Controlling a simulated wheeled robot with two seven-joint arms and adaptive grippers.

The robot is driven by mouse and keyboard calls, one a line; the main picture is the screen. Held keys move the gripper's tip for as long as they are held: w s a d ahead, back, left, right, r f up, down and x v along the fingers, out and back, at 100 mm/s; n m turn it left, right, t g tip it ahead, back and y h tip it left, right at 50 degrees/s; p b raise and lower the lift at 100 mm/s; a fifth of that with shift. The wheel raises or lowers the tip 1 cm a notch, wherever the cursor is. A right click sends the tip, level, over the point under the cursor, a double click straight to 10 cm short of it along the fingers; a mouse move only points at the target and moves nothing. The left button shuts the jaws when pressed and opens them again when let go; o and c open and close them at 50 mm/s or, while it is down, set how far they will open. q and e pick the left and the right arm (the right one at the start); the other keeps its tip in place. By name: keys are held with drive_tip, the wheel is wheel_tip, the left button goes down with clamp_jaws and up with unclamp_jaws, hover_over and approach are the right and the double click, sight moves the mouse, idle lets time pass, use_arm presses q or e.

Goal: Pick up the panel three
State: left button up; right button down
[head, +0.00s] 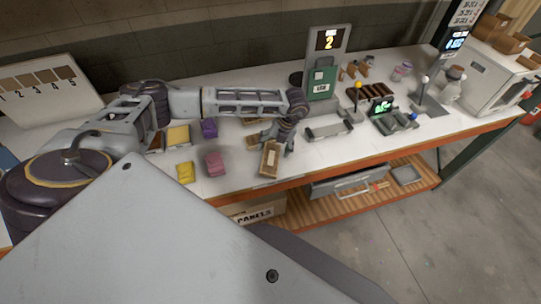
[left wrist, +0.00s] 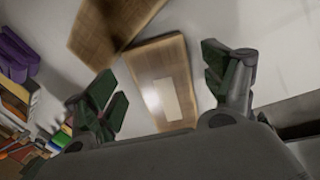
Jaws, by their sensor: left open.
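My left gripper (head: 278,142) is open and empty, pointing down over the table near its front edge. A wooden panel with a pale label (head: 269,160) lies under and just in front of it. In the left wrist view, this panel (left wrist: 160,62) lies between the two spread fingers (left wrist: 160,80), with a gap on both sides; its lower end is hidden by my gripper body. A second wooden panel (left wrist: 105,22) lies close beside it, and also shows in the head view (head: 252,142). No number is readable on either panel, so I cannot tell which is panel three.
Purple (head: 209,128), pink (head: 215,164) and yellow (head: 185,172) packets lie left of the panels. A grey tray (head: 330,128) and a green device (head: 384,107) stand to the right. A sample board (head: 45,88) is at the far left. The table's front edge is close.

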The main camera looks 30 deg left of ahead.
use_arm(q)
drive_tip(key=shift+a+f, duration=0.1)
drive_tip(key=shift+f, duration=0.4)
drive_tip(key=c, duration=1.2)
drive_tip(key=shift+r, duration=0.15)
drive_tip(key=shift+c, duration=0.2)
wheel_tip(320, 180, up, 10)
drive_tip(key=b, duration=0.2)
drive_tip(key=shift+s+f, duration=0.1)
drive_tip(key=shift+f, duration=0.1)
